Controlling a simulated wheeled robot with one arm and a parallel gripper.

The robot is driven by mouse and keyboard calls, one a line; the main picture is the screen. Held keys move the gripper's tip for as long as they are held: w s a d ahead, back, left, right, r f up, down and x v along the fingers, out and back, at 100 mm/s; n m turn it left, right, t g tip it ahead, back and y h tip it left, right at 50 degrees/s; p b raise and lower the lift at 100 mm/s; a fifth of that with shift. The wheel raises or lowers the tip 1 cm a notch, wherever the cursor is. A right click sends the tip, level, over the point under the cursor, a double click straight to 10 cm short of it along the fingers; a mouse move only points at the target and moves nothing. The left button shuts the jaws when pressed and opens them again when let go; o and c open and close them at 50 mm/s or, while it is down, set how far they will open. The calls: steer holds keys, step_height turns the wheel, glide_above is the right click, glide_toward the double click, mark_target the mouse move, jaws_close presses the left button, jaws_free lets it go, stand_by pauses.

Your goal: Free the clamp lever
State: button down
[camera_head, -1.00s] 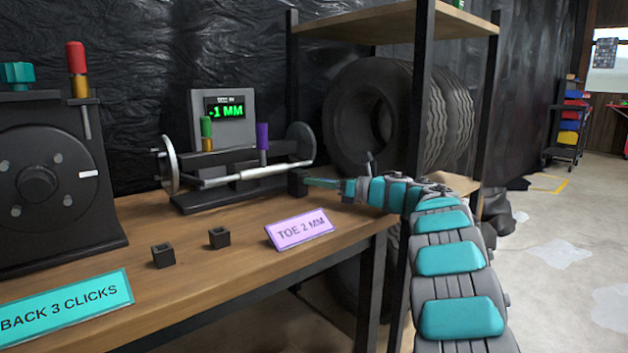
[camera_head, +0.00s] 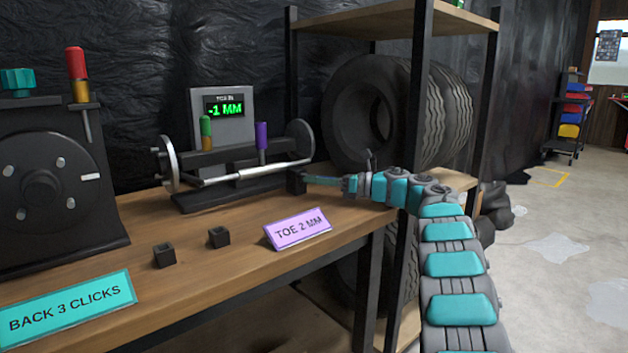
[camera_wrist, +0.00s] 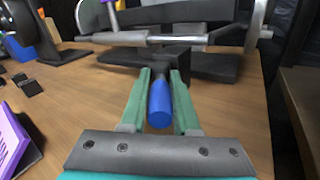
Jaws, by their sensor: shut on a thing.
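My gripper (camera_wrist: 161,76) is shut on a blue handle (camera_wrist: 160,106), with one teal finger on each side. The handle's far end meets a small black block (camera_head: 297,182) at the bench's right end. In the head view the handle is hidden by my fingers (camera_head: 322,180). Behind stands a toe gauge rig with a silver rod (camera_head: 262,172), a green-and-orange handle (camera_head: 206,132) and a purple handle (camera_head: 262,136), both upright. At left, a dark device with a round face (camera_head: 40,180) carries a red-and-orange lever (camera_head: 76,72) and a teal knob (camera_head: 17,80). I cannot tell which is the clamp lever.
The screen (camera_head: 224,110) reads -1 MM. Two small black sockets (camera_head: 164,255) stand on the wooden bench (camera_head: 215,265). A purple sign (camera_head: 298,229) reads TOE 2 MM; a teal sign (camera_head: 68,308) reads BACK 3 CLICKS. A tyre shelf (camera_head: 428,100) stands close to my arm.

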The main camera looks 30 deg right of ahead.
steer(key=c, duration=0.7)
jaws_free()
steer(key=shift+o, duration=0.2)
steer(key=shift+d, duration=0.1)
steer(key=shift+b+v, duration=0.4)
steer(key=shift+v, duration=3.4)
